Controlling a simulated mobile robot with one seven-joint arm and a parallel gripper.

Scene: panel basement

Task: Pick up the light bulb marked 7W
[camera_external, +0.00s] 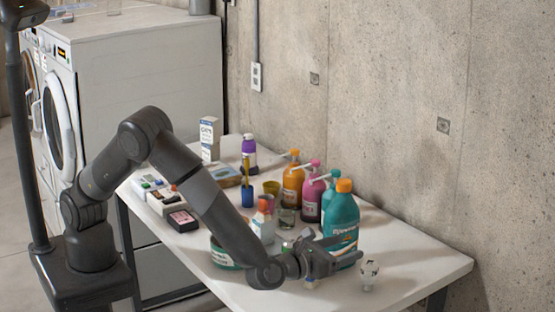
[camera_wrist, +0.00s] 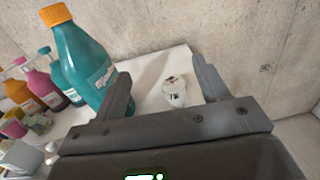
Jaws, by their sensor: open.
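A white light bulb (camera_external: 369,272) stands near the right front part of the white table, with clear space around it. It also shows in the wrist view (camera_wrist: 174,93), between my two fingers and beyond them, with a dark mark on its side too small to read. My gripper (camera_external: 350,250) is open and empty, just left of this bulb and slightly above the table. In the wrist view my gripper (camera_wrist: 162,74) has its fingers spread on either side of the bulb, not touching it. Another small bulb-like thing (camera_external: 310,283) is partly hidden beneath my gripper.
A teal bottle with an orange cap (camera_external: 341,215) stands close behind my gripper. Pink (camera_external: 312,195) and orange (camera_external: 293,185) bottles, cups and small boxes crowd the table (camera_external: 425,262) further left. A concrete wall (camera_external: 400,120) runs behind. The table's right end is clear.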

